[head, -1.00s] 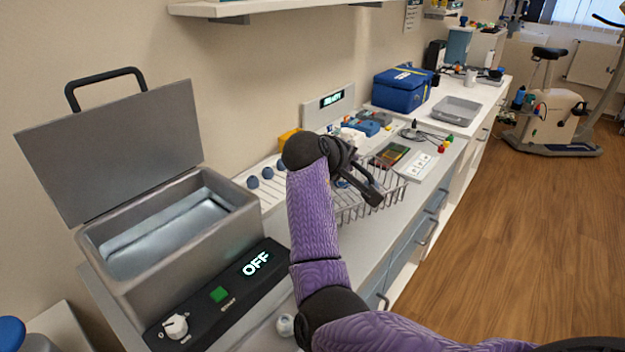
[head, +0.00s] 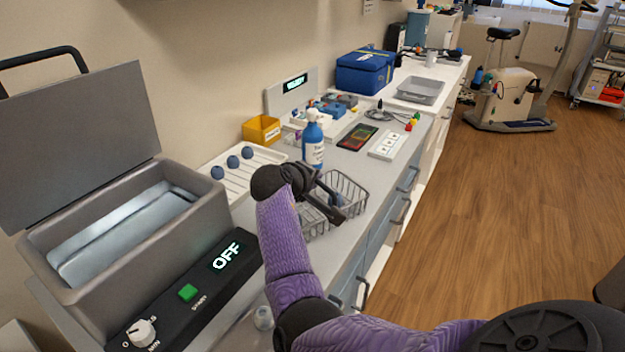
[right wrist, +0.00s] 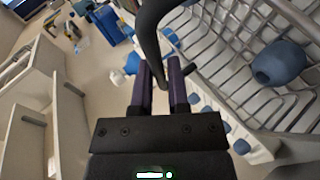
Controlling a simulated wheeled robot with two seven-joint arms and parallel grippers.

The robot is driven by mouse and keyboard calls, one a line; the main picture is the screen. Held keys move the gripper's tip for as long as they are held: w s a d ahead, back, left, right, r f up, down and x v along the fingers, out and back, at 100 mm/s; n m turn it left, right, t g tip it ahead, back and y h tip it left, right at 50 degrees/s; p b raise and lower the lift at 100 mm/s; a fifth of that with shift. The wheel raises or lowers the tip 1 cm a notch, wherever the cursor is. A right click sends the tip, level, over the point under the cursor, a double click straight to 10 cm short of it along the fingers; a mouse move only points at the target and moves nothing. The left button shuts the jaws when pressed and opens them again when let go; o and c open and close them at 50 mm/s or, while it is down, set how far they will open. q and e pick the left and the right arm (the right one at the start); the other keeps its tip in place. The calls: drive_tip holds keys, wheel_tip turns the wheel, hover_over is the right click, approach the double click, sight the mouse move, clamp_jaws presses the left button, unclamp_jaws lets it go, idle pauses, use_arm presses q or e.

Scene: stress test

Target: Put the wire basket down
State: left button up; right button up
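The wire basket (head: 347,190) is a grey wire mesh basket at the counter's front side in the head view, partly hidden by my right gripper. My right gripper (head: 335,204) is at the basket's near side. In the right wrist view, the fingers (right wrist: 160,75) are on either side of the basket's dark curved handle (right wrist: 146,32), and the grey wires (right wrist: 225,50) fill the upper right. I cannot tell whether the basket's underside touches the counter. My left gripper is not in view.
A white tray with blue balls (head: 233,161) lies behind and left of the basket. A blue bottle (head: 313,142) and a yellow bin (head: 261,130) stand beyond it. A grey water bath (head: 200,225) with raised lid stands at left. The white panel (head: 388,146) lies farther right.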

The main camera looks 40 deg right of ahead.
drive_tip(key=o, duration=0.3)
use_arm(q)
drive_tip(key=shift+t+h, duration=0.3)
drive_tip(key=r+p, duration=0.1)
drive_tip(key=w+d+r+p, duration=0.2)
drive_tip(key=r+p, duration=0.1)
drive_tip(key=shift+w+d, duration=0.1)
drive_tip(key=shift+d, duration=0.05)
use_arm(e)
drive_tip(key=v, duration=1.2)
drive_tip(key=shift+r, duration=0.1)
